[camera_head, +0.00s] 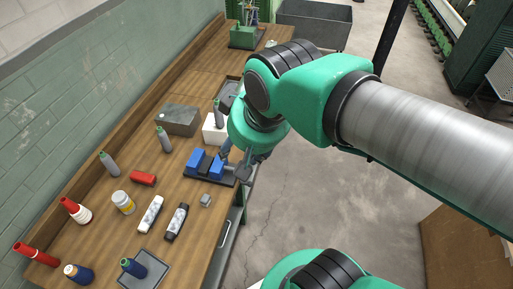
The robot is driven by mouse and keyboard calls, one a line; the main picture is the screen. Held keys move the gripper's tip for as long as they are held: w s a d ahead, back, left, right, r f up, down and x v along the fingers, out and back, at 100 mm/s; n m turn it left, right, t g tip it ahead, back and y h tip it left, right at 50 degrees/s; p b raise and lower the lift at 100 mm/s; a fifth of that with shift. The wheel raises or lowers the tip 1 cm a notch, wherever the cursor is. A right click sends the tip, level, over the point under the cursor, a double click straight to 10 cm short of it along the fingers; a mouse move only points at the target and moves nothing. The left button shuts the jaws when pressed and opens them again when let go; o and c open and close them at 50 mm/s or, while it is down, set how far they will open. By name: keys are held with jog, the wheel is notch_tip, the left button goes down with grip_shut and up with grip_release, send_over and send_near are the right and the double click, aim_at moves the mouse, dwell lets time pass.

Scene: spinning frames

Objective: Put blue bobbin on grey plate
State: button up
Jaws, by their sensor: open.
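A dark blue bobbin (133,268) with a green top is at a flat square grey plate (157,267) at the bottom of the view; it appears to stand on the plate. A second dark blue bobbin (78,273) with a pale top stands on the bench left of the plate. My gripper (235,167) is low over the bench's right edge, beside a dark tray holding blue blocks. It is open, partly hidden by my own arm, and well away from both bobbins. I see nothing between its fingers.
The wooden bench (185,185) holds a dark tray (212,180) with blue blocks (197,160), a grey box (178,119), a white box (214,130), grey bottles (163,139), red cones (76,210) and a white jar (123,202). A tiled wall borders it left.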

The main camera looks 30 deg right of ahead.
jog(key=shift+s+d+r, duration=0.2)
jog(key=shift+s+d, duration=0.45)
jog(key=shift+s, duration=0.1)
jog(key=shift+s+d+r, duration=0.15)
jog(key=shift+s+d, duration=0.45)
jog(key=shift+s, duration=0.15)
notch_tip(320, 180, down, 12)
jog(key=b, duration=1.1)
jog(key=shift+r+b, duration=0.2)
jog(key=shift+b, duration=0.15)
